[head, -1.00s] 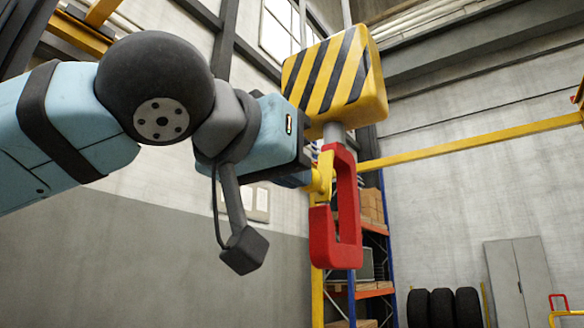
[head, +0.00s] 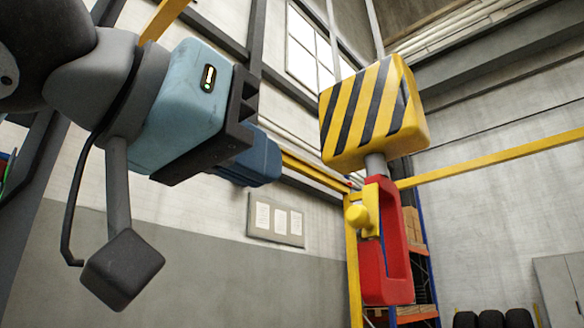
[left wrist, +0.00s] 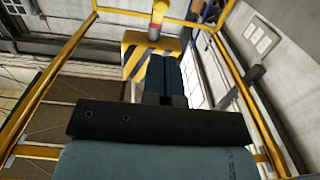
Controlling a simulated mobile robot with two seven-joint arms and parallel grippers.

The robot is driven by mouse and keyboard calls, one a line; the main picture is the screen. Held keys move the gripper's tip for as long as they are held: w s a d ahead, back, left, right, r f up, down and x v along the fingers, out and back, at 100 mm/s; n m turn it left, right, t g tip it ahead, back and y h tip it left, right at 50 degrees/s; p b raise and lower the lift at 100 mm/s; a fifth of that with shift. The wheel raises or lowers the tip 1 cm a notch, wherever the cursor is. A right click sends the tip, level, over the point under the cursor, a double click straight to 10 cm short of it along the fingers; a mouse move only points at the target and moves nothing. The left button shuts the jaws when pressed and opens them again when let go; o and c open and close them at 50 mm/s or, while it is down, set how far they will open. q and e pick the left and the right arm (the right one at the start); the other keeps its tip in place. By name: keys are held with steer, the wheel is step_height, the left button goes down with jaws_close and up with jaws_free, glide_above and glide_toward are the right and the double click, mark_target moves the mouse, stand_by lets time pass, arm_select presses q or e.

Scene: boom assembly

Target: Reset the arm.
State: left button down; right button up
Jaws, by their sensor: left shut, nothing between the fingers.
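My left gripper (head: 262,165) is shut and empty, on the blue arm that comes in from the left in the head view. It is apart from the hook block (head: 372,115), which is yellow with black stripes and hangs from cables. Below the block hangs a red hook (head: 397,250) with a yellow latch knob (head: 358,217) on its left side. In the left wrist view the shut dark fingers (left wrist: 165,75) show in front of the striped block (left wrist: 135,52). My right gripper is in neither view.
Yellow rails (head: 490,158) run across the hall behind the hook. A shelf rack (head: 416,250) with boxes, several tires (head: 492,319) and a grey cabinet (head: 562,285) stand at the back right. A notice board (head: 276,220) hangs on the wall. The air between gripper and hook is free.

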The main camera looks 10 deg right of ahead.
arm_select(q)
steer(key=shift+s+a, duration=0.35)
steer(key=shift+a, duration=0.15)
